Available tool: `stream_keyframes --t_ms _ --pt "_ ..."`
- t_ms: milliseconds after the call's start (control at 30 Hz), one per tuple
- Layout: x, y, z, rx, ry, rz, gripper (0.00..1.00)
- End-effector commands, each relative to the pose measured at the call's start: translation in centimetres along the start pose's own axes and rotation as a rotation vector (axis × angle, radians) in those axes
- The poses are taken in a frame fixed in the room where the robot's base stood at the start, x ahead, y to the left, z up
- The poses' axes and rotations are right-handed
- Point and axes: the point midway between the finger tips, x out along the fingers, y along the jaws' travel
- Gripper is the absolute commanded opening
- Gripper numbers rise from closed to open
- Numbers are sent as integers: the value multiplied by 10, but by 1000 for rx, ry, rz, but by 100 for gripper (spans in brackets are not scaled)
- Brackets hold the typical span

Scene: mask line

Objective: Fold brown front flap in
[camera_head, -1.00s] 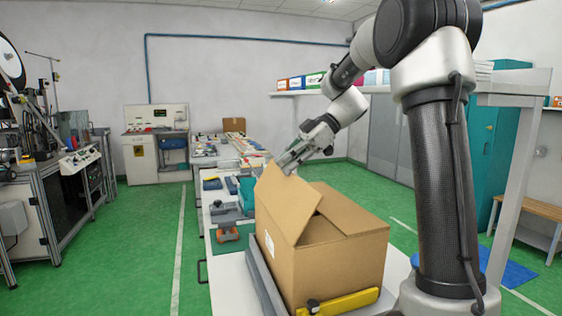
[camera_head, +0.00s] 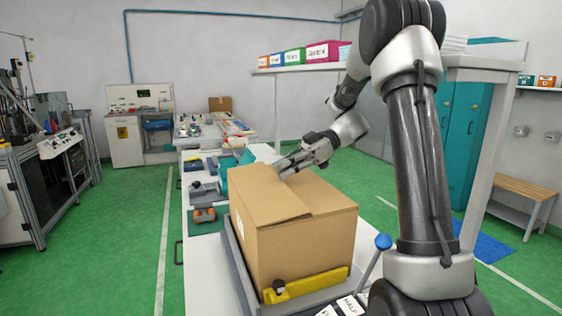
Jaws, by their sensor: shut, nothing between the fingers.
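The brown cardboard box (camera_head: 305,245) stands on the bench at the centre. A large left-hand flap (camera_head: 262,197) lies nearly flat across its top, with its right edge over another top panel (camera_head: 325,192). My gripper (camera_head: 281,169) is shut and empty at the far part of the box top. Its fingertips are at or just above the cardboard; I cannot tell if they touch. The inside of the box is hidden.
A grey tray-like holder (camera_head: 240,268) with a yellow bar (camera_head: 308,286) surrounds the box base. A blue-knobbed lever (camera_head: 382,243) stands at its right. The green floor on the left is clear.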

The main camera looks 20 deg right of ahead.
Motion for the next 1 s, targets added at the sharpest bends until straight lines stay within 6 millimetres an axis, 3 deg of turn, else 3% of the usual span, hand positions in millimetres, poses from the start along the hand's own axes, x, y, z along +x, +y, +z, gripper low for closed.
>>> stream_keyframes --t_ms 333,1000 --pt "1 0 11 0 0 -1 0" --pt "-1 0 6 -3 -1 0 0"
